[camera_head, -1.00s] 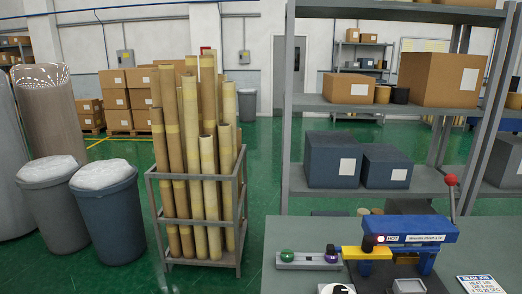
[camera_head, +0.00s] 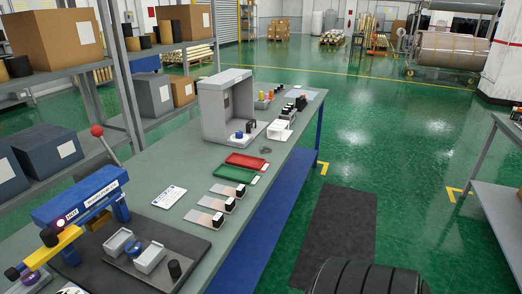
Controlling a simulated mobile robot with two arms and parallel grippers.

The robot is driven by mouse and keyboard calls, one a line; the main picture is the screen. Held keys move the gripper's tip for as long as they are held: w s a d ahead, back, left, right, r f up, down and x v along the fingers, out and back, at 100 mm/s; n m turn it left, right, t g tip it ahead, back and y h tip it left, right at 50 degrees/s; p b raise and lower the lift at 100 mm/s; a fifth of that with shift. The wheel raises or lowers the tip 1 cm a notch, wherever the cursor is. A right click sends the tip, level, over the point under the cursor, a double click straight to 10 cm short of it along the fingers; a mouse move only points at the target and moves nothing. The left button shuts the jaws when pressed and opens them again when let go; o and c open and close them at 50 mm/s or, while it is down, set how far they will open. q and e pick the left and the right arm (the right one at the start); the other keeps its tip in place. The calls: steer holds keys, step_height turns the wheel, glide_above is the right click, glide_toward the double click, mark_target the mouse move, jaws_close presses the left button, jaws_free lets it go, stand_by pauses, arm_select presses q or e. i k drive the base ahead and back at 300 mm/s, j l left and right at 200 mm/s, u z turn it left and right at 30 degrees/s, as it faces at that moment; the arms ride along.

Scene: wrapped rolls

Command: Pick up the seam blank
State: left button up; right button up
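Neither of my grippers is in view. Several thin flat pieces (camera_head: 215,202) with small black blocks at their right ends lie in a row on the middle of the workbench (camera_head: 150,165). They may be the seam blanks, but I cannot tell for sure. The blue heat sealer (camera_head: 80,195), with a red-knobbed lever and a yellow part, stands at the near left of the bench on a dark mat.
A white card (camera_head: 169,196), a red tray (camera_head: 245,160) and a green tray (camera_head: 234,174) lie on the bench. A grey booth (camera_head: 226,105) stands farther back. Shelves with boxes (camera_head: 183,90) line the left. Green floor (camera_head: 400,140) is open to the right, with a dark mat (camera_head: 338,225).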

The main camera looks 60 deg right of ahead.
mark_target(238, 194)
steer(key=z, duration=1.65)
